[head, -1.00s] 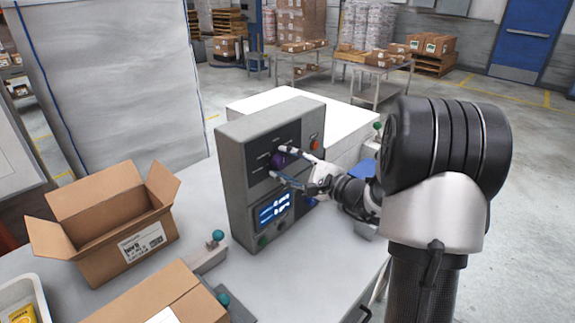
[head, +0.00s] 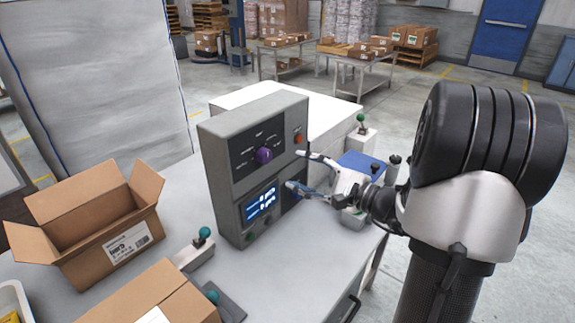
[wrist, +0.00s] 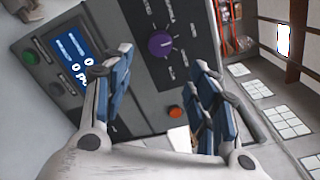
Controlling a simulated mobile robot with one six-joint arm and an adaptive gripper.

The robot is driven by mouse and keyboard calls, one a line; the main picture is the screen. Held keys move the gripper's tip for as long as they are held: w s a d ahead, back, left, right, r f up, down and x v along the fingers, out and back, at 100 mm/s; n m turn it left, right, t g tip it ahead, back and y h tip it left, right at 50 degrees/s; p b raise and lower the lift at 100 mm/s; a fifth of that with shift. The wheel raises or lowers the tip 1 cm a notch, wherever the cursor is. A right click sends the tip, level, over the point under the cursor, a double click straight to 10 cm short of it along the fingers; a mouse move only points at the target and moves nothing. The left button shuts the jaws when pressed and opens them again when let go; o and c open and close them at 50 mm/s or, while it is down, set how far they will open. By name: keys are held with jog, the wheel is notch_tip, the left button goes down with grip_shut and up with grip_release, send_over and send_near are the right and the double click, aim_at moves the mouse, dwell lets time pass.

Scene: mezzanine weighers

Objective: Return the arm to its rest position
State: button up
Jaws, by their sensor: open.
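My gripper (head: 296,172) is open and empty in the head view, just to the right of the grey control box (head: 222,150). Its two fingers point left toward the box front and sit clear of the purple knob (head: 264,155). In the wrist view the open fingers (wrist: 160,95) frame the box face, with the purple knob (wrist: 160,44) beyond them. The lit display (wrist: 72,55) shows at left there, partly behind a finger. An orange-red button (wrist: 176,112) shows between the fingers.
An open cardboard box (head: 92,222) and a closed carton (head: 165,295) stand on the table at left. A green-knobbed lever (head: 205,235) stands in front of the control box. A blue-topped device (head: 362,163) sits behind my gripper. Open floor lies to the right.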

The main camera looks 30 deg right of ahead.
jog(key=shift+v, duration=0.9)
jog(key=shift+a, duration=0.1)
